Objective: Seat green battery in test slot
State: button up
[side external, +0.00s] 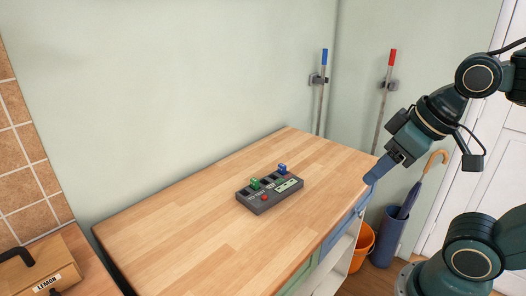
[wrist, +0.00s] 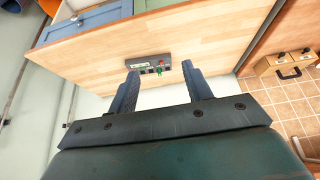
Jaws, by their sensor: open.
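A dark grey tester box (side external: 262,203) lies on the wooden table, with a pale display, a red button and a row of dark slots along its back. The green battery (side external: 255,183) stands up from the left part of that row; how deep it sits I cannot tell. A blue battery (side external: 282,168) stands up at the row's right end. My gripper (side external: 370,180) is open and empty, high over the table's right edge, well apart from the box. In the wrist view the green battery (wrist: 159,71) shows small and distant between the spread fingers. The blue battery is not clear there.
The wooden tabletop (side external: 170,225) is otherwise clear. A case labelled LEMON (side external: 45,270) sits at lower left. Beyond the right edge stand an orange bucket (side external: 360,245) and a blue bin (side external: 388,240) with an umbrella. Two poles hang on the wall behind.

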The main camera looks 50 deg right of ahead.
jog(key=w+r+n+g+y, duration=0.3)
jog(key=w+n, duration=0.5)
jog(key=w, duration=1.2)
jog(key=w+d+f+n+g, duration=0.1)
jog(key=w+d+f+n, duration=0.3)
jog(key=w, duration=0.3)
jog(key=w+d+f+n+g, duration=0.1)
jog(key=w+d+f+n, duration=0.3)
jog(key=w+f, duration=0.3)
jog(key=shift+w+d+f+n, duration=0.3)
jog(key=shift+w+d+n, duration=0.1)
jog(key=shift+w+d, duration=0.3)
jog(key=shift+a+f, duration=0.1)
jog(key=shift+a, duration=0.05)
send_near(255, 186)
jog(key=shift+w+d+f, duration=0.2)
jog(key=shift+w+f, duration=0.35)
jog(key=shift+f, duration=0.15)
jog(key=shift+a+f, duration=0.1)
jog(key=shift+f, duration=0.35)
